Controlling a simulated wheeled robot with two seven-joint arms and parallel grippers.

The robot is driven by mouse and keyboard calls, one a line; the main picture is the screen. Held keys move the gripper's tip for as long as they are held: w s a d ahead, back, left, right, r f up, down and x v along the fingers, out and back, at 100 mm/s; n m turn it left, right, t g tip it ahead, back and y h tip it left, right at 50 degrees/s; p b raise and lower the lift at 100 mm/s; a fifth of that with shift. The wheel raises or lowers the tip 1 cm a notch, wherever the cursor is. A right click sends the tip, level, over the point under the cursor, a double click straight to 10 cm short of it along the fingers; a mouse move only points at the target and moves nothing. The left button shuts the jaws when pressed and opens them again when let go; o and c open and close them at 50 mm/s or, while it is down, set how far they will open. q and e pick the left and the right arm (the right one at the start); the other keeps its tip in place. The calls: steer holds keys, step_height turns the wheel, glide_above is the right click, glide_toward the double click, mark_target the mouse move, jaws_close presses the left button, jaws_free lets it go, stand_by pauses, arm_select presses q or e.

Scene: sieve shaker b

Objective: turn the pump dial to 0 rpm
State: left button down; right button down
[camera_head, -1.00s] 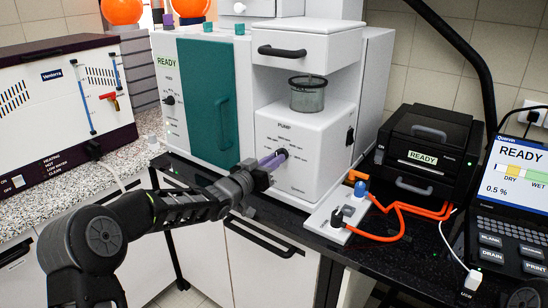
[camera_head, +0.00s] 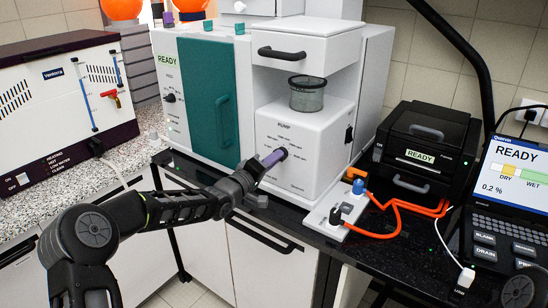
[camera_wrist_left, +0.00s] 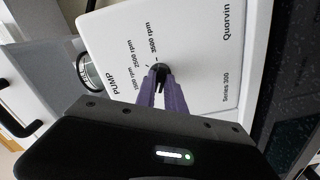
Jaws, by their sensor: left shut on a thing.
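The pump dial (camera_head: 283,153) is a small black knob on the white pump front (camera_head: 320,140) under the glass jar. In the left wrist view the dial (camera_wrist_left: 160,67) sits among rpm labels; 1500, 2500 and 3500 rpm can be read. My left gripper (camera_head: 277,157) has its purple fingers shut on the dial, one on each side. The fingers also show in the left wrist view (camera_wrist_left: 161,76). They and the gripper body hide the lower part of the scale. I cannot tell which mark the dial points to. My right gripper is out of view.
A teal-doored cabinet (camera_head: 208,100) stands left of the pump. A white power strip (camera_head: 335,215) with orange cables (camera_head: 385,234) lies right of it, near the counter edge. A black printer-like box (camera_head: 425,150) and a laptop-like device (camera_head: 515,185) stand further right.

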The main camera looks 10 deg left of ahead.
arm_select(q)
steer(key=n, duration=0.5)
stand_by(0.7)
steer(key=c, duration=1.4)
jaws_free()
steer(key=shift+c, duration=0.2)
steer(key=b+v, duration=0.1)
steer(key=v, duration=0.7)
steer(key=shift+w, duration=0.1)
